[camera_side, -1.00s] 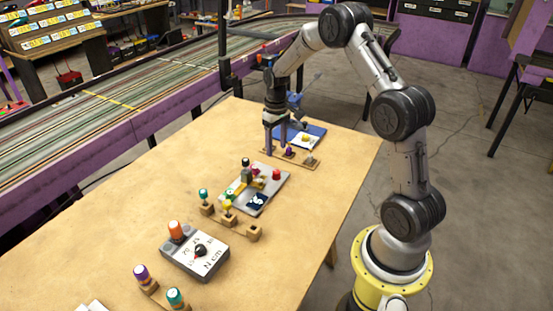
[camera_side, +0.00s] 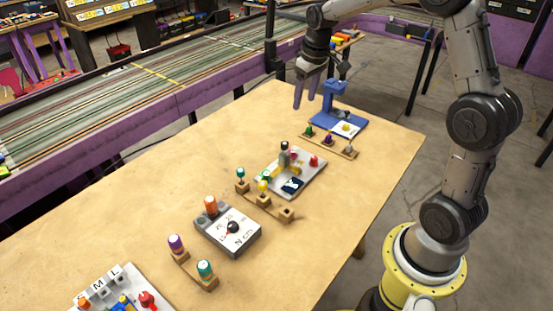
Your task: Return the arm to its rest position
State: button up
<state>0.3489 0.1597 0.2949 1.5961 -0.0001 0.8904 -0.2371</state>
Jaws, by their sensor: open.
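My gripper (camera_side: 305,92) hangs above the far end of the wooden table, left of the blue stand. Its two fingers point down, apart, with nothing between them. My arm arches up from its yellow base at the right, and its top is cut off by the picture's edge. The blue stand (camera_side: 337,110) has a white plate with a yellow piece on it. In front of it lies a wooden rack (camera_side: 330,143) holding a green, a purple and a grey peg.
A grey tray (camera_side: 300,185) with coloured parts, another peg rack (camera_side: 264,201) and a grey box with a dial (camera_side: 240,238) lie along the table (camera_side: 150,210). A grey block marked with letters (camera_side: 125,275) sits at the near left. The table's left side is bare.

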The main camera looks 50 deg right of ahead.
jog(key=s+a+r+n+t, duration=0.2)
jog(key=s+a+r+t, duration=0.1)
jog(key=s+a+r, duration=0.95)
jog(key=s+a+f, duration=0.1)
jog(key=s+f, duration=0.2)
jog(key=s, duration=0.3)
jog(key=s+a+f, duration=0.2)
jog(key=s+f, duration=0.1)
jog(key=s, duration=0.4)
jog(key=shift+s+f+m+t+y, duration=0.25)
jog(key=shift+m+t+y, duration=0.05)
jog(key=shift+m+y, duration=0.1)
